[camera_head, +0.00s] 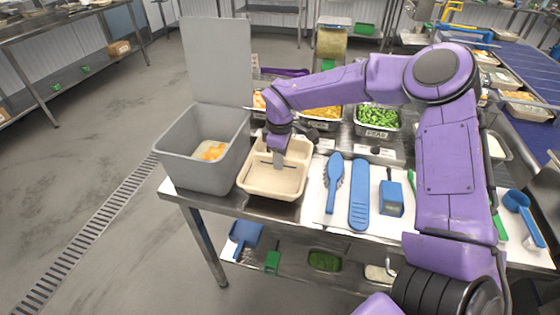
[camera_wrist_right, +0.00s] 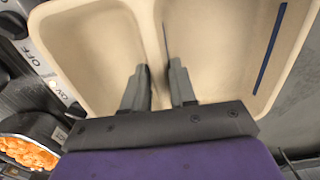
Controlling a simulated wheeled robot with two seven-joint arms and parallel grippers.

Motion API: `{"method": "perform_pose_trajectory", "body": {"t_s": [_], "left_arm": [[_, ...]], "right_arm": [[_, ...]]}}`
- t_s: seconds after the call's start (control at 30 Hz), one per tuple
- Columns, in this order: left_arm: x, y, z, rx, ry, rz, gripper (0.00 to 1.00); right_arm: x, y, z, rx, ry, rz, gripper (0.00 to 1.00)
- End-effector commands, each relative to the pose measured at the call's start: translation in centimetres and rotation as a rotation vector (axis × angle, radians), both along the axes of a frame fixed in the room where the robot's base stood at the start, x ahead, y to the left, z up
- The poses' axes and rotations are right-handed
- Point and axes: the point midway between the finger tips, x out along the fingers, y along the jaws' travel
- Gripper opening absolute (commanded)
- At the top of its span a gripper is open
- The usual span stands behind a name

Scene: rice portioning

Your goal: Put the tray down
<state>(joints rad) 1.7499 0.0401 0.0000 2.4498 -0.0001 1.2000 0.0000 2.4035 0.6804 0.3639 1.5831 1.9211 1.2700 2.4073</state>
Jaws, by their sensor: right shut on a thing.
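The tray (camera_head: 268,184) is beige with compartments and sits at the left part of the steel table, right beside the grey bin. My right gripper (camera_head: 279,160) reaches down over the tray from my purple arm. In the right wrist view the gripper (camera_wrist_right: 158,85) has its fingers shut on the tray's divider wall (camera_wrist_right: 152,35), one finger on each side. The tray (camera_wrist_right: 90,45) fills the top of that view. It looks level and on or very close to the table; I cannot tell if it touches. My left gripper is not in view.
A grey bin (camera_head: 178,158) with a raised lid stands left of the tray. Blue utensils, including a flat blue tool (camera_head: 358,195) and a blue scoop (camera_head: 515,200), lie to the right.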

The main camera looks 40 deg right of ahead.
Motion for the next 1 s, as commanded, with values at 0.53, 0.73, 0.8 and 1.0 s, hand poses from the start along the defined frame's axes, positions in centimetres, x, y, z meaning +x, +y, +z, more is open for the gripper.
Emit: {"method": "perform_pose_trajectory", "body": {"t_s": [0.53,0.73,0.8,1.0], "left_arm": [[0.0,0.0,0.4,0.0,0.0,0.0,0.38],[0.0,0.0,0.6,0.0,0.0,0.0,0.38],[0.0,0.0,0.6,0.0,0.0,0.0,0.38],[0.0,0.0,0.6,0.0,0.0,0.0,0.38]], "right_arm": [[0.3,-0.4,-4.0,0.0,0.0,-0.002,0.0],[0.3,-0.4,-3.9,0.001,0.001,-0.003,0.52],[0.3,-0.4,-3.9,0.001,0.001,-0.003,0.52],[0.4,-0.4,-3.2,0.0,-0.001,-0.003,0.52]]}}
